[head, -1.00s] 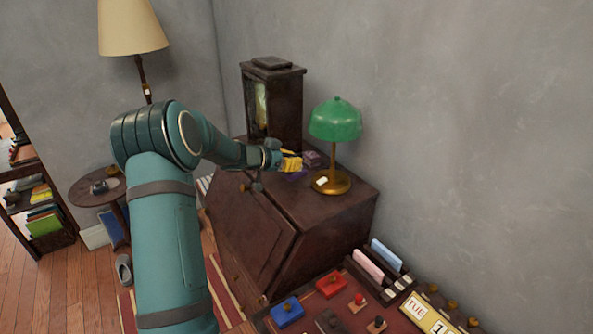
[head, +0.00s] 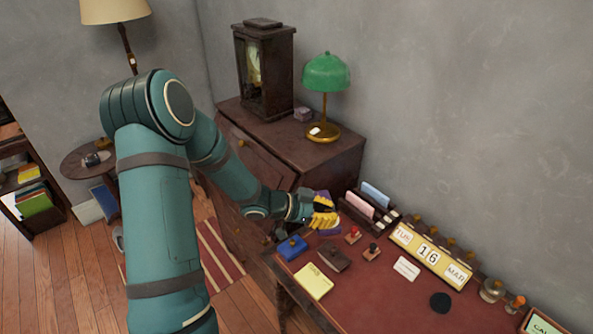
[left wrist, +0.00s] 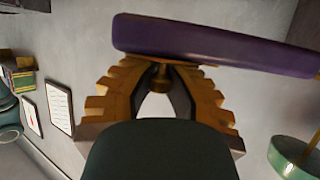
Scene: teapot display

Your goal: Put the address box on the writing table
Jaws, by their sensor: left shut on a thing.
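In the left wrist view the purple box (left wrist: 215,45) spans across the fingertips as a long slab with rounded edges, slightly tilted in the picture. The fingers hide part of it in the head view. The writing table (head: 390,302) has a red-brown top at the lower right. The gripper and box are over its far left part; I cannot tell whether the box touches the top. My right gripper is not in view.
Close to the gripper are a blue box (head: 292,248), a letter rack (head: 368,212), stamps (head: 353,234) and a dark brown item (head: 333,257). A yellow pad (head: 313,282) and date calendar (head: 430,254) lie nearby. A green lamp (head: 325,75) stands on the cabinet behind. The table's front middle is bare.

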